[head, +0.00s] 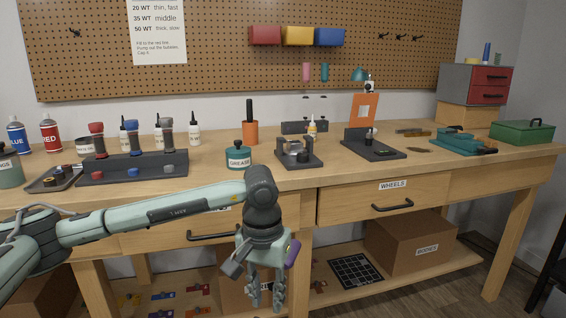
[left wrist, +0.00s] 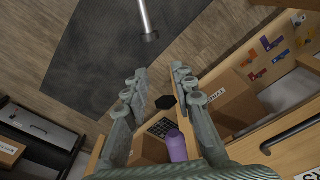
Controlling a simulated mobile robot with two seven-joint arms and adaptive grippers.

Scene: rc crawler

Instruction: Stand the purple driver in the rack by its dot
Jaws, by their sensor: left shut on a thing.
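The purple driver's handle (head: 292,253) sticks out on the right side of my left gripper (head: 265,298) in the head view. The gripper hangs in front of the bench, below the top, shut on the driver. In the left wrist view the purple handle (left wrist: 176,146) shows close to the palm, between the fingers (left wrist: 158,88); its shaft cannot be made out surely. A dark rack (head: 303,127) stands at the back of the bench, with pink (head: 306,72) and teal (head: 325,72) driver handles upright above it. Its dots are too small to tell. My right gripper is out of view.
A grease tub (head: 238,158), a dark fixture (head: 298,152) and a black stand with an orange plate (head: 363,112) occupy the bench before and beside the rack. An orange cup (head: 250,132) holds a black-handled tool. The drawer handle (head: 213,236) is close to my left arm.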

